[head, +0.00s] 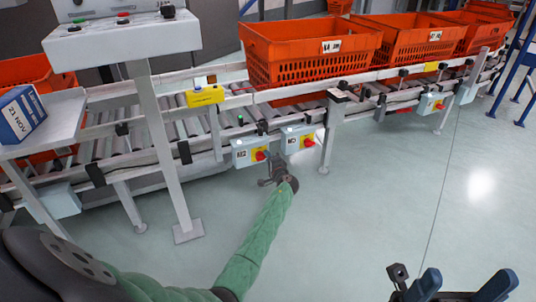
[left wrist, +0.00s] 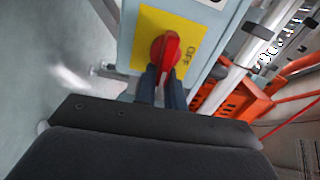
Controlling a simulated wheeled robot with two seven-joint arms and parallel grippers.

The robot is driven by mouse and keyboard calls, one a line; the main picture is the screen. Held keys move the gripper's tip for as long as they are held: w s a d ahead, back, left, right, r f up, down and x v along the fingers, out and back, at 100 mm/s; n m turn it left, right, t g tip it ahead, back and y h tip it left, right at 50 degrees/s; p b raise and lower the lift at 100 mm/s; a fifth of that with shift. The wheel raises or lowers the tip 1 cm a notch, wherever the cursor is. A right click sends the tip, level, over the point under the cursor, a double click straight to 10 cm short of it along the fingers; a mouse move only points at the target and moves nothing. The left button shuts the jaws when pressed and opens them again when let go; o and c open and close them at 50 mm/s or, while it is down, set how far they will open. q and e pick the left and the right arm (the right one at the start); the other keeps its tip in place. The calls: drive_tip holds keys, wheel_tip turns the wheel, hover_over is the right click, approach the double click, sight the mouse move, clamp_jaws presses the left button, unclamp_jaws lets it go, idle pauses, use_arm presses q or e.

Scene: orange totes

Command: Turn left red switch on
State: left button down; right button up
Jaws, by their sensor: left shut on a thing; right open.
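Two grey switch boxes hang on the conveyor's front rail. The left box (head: 243,150) has a yellow plate with a red switch (head: 260,155); the right box has a similar red switch (head: 306,141). My left gripper (head: 273,168) is at the left box, its fingertips hard to make out in the head view. In the left wrist view, its dark fingers (left wrist: 161,88) are shut on a red knob (left wrist: 166,50) on a yellow plate marked OFF (left wrist: 190,52). The fingers hide the knob's lower part. My right gripper (head: 466,284) is open and empty at the lower right.
Orange totes (head: 310,65) stand on the roller conveyor behind. A grey control stand (head: 160,150) with buttons rises left of my left arm. A blue box (head: 20,114) sits on a shelf at far left. The floor at right is clear.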

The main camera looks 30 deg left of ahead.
use_arm(q)
drive_tip(key=shift+s+a+f+m, duration=0.3)
drive_tip(key=shift+f+m, duration=0.1)
drive_tip(key=c, duration=1.5)
unclamp_jaws()
drive_tip(key=shift+s+a, duration=0.15)
drive_tip(key=shift+a+r, duration=0.1)
drive_tip(key=shift+w+d+r, duration=0.1)
drive_tip(key=shift+w+d, duration=0.1)
drive_tip(key=shift+d, duration=0.1)
